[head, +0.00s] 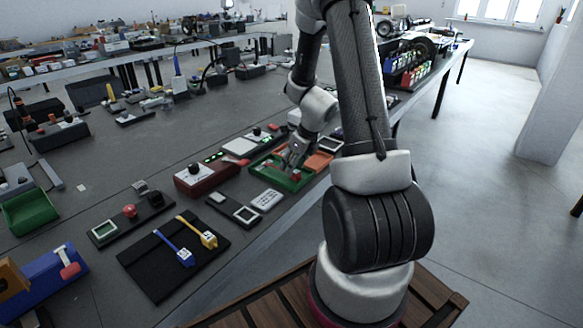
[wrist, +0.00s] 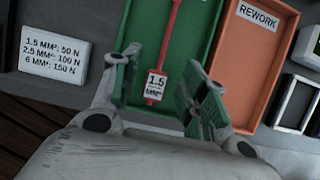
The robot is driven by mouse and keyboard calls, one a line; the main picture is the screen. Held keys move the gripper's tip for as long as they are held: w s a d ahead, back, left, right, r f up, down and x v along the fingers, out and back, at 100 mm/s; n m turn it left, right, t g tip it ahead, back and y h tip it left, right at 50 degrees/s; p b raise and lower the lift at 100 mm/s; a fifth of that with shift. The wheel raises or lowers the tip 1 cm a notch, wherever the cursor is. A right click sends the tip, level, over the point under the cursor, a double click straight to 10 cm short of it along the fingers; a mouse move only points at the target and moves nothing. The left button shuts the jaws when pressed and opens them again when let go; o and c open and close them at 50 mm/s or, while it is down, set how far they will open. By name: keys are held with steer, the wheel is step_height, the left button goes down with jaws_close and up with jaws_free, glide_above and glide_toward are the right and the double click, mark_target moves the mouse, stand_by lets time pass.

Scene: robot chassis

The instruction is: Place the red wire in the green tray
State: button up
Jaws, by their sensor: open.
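The red wire (wrist: 173,35) lies in the green tray (wrist: 203,22) in the wrist view, running lengthwise along its floor. A white tag (wrist: 155,86) reading "1.5 mm²" is on the wire near its lower end. My gripper (wrist: 163,62) is open, with one finger on each side of the wire and apart from it. In the head view my gripper (head: 293,157) is low over the green tray (head: 272,180), and the arm and fingers hide part of the tray. The wire is too small there to make out surely.
An orange tray (wrist: 250,70) marked "REWORK" adjoins the green tray's right side. A white label card (wrist: 55,52) lies to its left. In the head view, a black mat (head: 165,262) holds a blue wire (head: 175,249) and a yellow wire (head: 197,232). A red device (head: 208,177) stands left of the tray.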

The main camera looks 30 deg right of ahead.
steer(key=s+a+r+n, duration=0.2)
steer(key=s+r+n, duration=0.25)
steer(key=r, duration=0.45)
steer(key=s+a+r+n, duration=0.35)
steer(key=r+n, duration=0.25)
steer(key=r, duration=0.4)
steer(key=s+a+r+n, duration=0.1)
steer(key=s+r+n, duration=0.3)
steer(key=s+n, duration=0.5)
steer(key=s+a+r+n+h, duration=0.1)
steer(key=s+r+n, duration=0.3)
steer(key=s+n, duration=0.5)
steer(key=shift+a+r+n+h, duration=0.25)
steer(key=shift+a+n, duration=0.5)
steer(key=shift+n, duration=1)
steer(key=shift+c, duration=0.2)
